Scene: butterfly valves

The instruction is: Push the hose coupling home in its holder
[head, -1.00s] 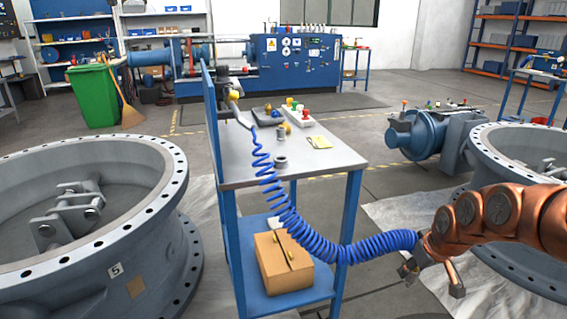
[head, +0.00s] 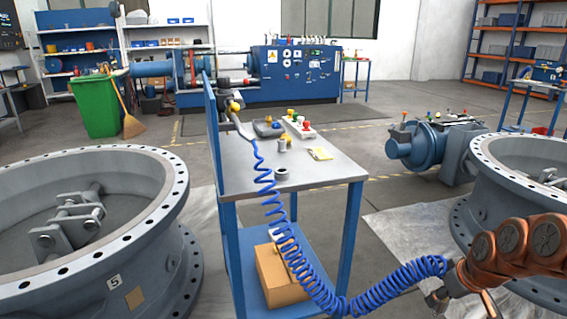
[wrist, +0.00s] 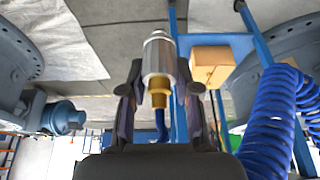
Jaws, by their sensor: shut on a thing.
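My gripper (wrist: 158,95) is shut on the hose coupling (wrist: 158,60), a silver cylinder with a brass part, seen between the two dark fingers in the wrist view. In the head view my gripper (head: 462,301) is low at the right, beyond the workbench's right side and partly cut off by the lower edge. The blue coiled hose (head: 405,277) runs from there, sagging, up to a yellow fitting (head: 234,107) at the bench's upright panel. A grey ring-shaped piece (head: 282,175) sits on the bench top; I cannot tell whether it is the holder.
The blue-legged workbench (head: 322,177) carries a grey cylinder, a yellow pad and a white tray of coloured knobs. A cardboard box (head: 280,278) is on its lower shelf. Large valve bodies stand left (head: 110,270) and right (head: 480,205). Grey floor lies between bench and right valve.

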